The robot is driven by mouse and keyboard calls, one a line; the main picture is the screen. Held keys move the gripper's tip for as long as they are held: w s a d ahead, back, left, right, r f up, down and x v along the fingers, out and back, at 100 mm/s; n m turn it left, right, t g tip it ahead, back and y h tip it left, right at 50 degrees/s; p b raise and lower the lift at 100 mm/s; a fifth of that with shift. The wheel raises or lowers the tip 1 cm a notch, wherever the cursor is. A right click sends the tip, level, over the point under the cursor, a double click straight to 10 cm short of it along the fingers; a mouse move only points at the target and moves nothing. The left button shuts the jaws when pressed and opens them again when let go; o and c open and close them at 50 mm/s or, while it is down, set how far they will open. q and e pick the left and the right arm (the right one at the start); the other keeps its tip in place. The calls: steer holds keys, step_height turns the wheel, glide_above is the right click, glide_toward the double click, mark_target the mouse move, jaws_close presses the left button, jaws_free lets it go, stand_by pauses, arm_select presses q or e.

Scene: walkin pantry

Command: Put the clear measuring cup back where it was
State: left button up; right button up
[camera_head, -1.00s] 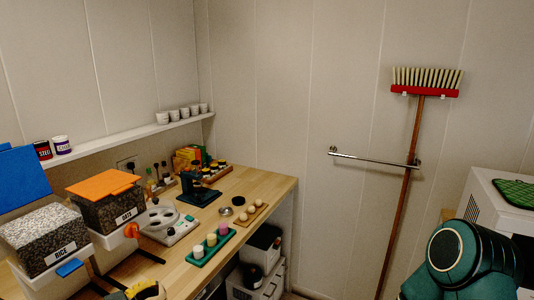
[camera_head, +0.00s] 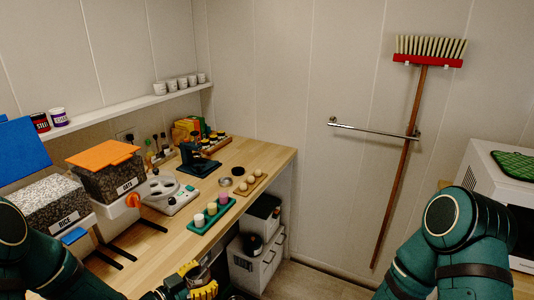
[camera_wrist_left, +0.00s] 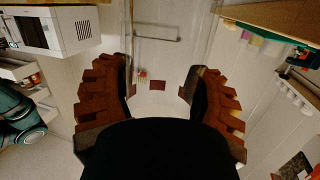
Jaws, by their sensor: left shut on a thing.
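My left gripper (camera_head: 190,284) shows low in the head view, in front of the wooden counter's edge. It is shut on the clear measuring cup (camera_head: 199,276), which is small and partly hidden by the yellow finger pads. In the left wrist view the two ridged fingers (camera_wrist_left: 160,100) stand on either side of the cup, which is see-through and hard to outline. My right arm shows at the right of the head view, but its gripper is out of the frame.
The wooden counter (camera_head: 262,153) holds a white scale (camera_head: 165,194), a green tray of colored cups (camera_head: 212,218), a wooden egg tray (camera_head: 250,184) and grain bins (camera_head: 110,178). A wall shelf (camera_head: 125,111) bears white cups. White bins (camera_head: 256,265) stand below the counter.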

arm_select(q)
steer(key=shift+w+d+r+n+t+y, duration=0.15)
steer(key=shift+w+n+t+y, duration=0.2)
steer(key=shift+n+t+y, duration=0.15)
steer(key=shift+w+d+r+n+t+y, duration=0.15)
steer(key=shift+w+n+t+y, duration=0.25)
steer(key=shift+y, duration=0.2)
steer(key=shift+w+f+n+t+y, duration=0.1)
steer(key=shift+w+n+t+y, duration=0.1)
steer(key=shift+n+t+y, duration=0.3)
steer(key=shift+w+f+n+t+y, duration=0.1)
steer(key=shift+w+n+t+y, duration=0.1)
steer(key=shift+n+y, duration=0.45)
steer(key=n+y, duration=0.1)
steer(key=a+n+y, duration=0.1)
steer(key=y, duration=0.1)
steer(key=shift+f+t, duration=0.4)
steer(key=shift+s+a+f+n+y, duration=0.1)
steer(key=shift+a+f+n+y, duration=0.1)
steer(key=shift+n+y, duration=0.3)
steer(key=shift+s+a+f+n+y, duration=0.15)
steer(key=shift+n+y, duration=0.1)
steer(key=shift+y, duration=0.3)
steer(key=shift+s+a+f+n+y, duration=0.2)
steer(key=shift+a+n+y, duration=0.15)
steer(key=shift+n+y, duration=0.25)
steer(key=shift+r, duration=0.1)
